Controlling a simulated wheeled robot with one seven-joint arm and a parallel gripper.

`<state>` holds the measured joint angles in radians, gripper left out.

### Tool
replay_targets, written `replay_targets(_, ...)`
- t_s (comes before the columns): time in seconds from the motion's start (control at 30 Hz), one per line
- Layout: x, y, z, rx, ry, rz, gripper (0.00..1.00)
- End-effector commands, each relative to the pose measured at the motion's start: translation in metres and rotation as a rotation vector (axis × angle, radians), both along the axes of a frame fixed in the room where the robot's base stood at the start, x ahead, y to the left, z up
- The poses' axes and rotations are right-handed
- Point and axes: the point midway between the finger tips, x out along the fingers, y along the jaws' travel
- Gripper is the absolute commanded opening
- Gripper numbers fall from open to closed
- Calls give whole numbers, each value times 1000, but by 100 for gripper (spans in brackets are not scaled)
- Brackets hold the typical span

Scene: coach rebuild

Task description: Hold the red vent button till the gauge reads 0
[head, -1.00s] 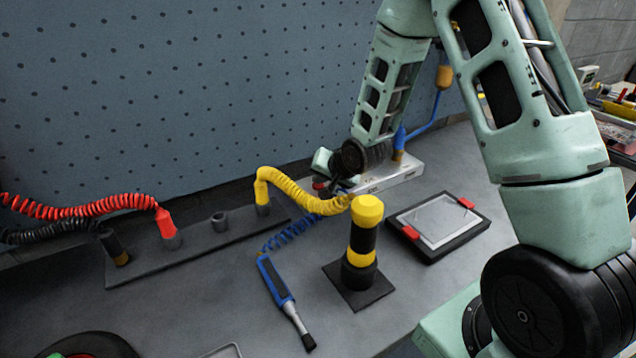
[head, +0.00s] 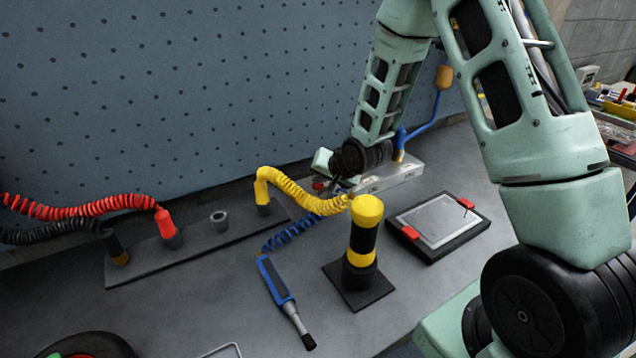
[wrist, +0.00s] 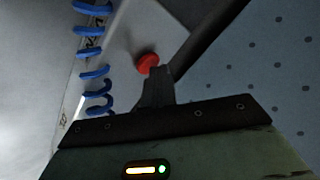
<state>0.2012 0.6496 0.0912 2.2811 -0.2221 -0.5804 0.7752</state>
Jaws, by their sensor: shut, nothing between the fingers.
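The red vent button (wrist: 147,62) is a small round knob on a pale block in the wrist view. In the head view it shows as a small dark red spot (head: 319,185) at the near left end of the pale metal block (head: 408,176). My gripper (wrist: 157,72) is shut and empty, its dark fingertips right beside the button, overlapping its lower edge in the picture. I cannot tell whether they touch or press it. I cannot make out a gauge reading in either view.
Blue coiled hose (wrist: 95,72) runs close to my fingers. A yellow coiled hose (head: 300,196), a yellow-black post (head: 363,240), a blue tool (head: 278,285) and a framed panel (head: 436,222) occupy the bench. A pegboard wall (head: 170,90) stands behind.

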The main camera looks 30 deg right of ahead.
Motion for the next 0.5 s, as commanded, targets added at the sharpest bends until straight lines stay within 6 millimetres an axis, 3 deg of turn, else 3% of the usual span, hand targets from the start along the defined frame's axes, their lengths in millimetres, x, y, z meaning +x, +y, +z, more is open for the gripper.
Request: replay_targets(0.5,0,0,18,0,0,0,0)
